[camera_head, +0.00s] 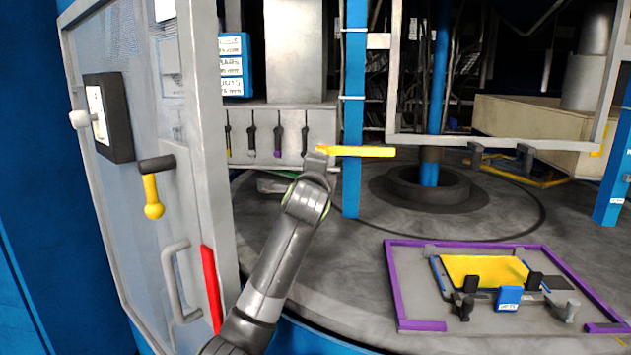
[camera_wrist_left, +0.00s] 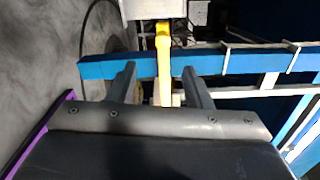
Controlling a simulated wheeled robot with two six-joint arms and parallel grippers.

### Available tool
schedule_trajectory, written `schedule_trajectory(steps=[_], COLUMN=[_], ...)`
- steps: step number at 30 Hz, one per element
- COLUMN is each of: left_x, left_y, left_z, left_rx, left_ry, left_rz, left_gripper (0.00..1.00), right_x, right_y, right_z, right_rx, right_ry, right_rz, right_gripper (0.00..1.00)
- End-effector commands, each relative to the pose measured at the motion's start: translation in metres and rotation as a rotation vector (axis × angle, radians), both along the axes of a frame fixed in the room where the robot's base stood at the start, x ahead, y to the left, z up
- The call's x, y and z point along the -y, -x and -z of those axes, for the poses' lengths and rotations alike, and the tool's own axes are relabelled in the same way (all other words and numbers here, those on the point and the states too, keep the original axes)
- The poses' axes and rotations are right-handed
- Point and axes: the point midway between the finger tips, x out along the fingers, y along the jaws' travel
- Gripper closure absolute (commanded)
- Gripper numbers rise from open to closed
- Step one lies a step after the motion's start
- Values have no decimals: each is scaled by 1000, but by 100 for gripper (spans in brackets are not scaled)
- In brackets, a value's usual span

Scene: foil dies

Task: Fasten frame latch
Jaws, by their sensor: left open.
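A yellow latch lever (camera_head: 360,151) lies level in front of the blue post, its right end close to the lower left corner of a grey frame (camera_head: 470,142). My left gripper (camera_head: 318,153) is at the lever's left end. In the left wrist view the lever (camera_wrist_left: 163,50) runs between the two fingers of my left gripper (camera_wrist_left: 160,75), which are open with gaps on both sides. I cannot tell whether either finger touches it. My right gripper is out of view.
A grey door panel at left carries a second yellow handle (camera_head: 151,196), hanging down, and a grey pull handle (camera_head: 173,283). The blue post (camera_head: 354,100) stands just behind the lever. A purple-edged tray (camera_head: 395,285) with a yellow sheet (camera_head: 480,268) lies at lower right.

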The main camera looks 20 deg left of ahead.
Motion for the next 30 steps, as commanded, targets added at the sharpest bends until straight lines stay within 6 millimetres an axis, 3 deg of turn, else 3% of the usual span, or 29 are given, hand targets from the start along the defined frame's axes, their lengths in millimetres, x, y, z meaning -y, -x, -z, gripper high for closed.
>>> schedule_trajectory(steps=[9, 30], left_x=[8, 9], left_y=[30, 33], left_z=[1, 1], left_rx=[-1, -2], left_ry=[0, 1], left_rz=[0, 0], left_gripper=[55, 55], right_x=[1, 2], right_y=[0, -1], right_z=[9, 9], right_rx=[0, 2], right_ry=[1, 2], right_rz=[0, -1], right_gripper=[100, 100])
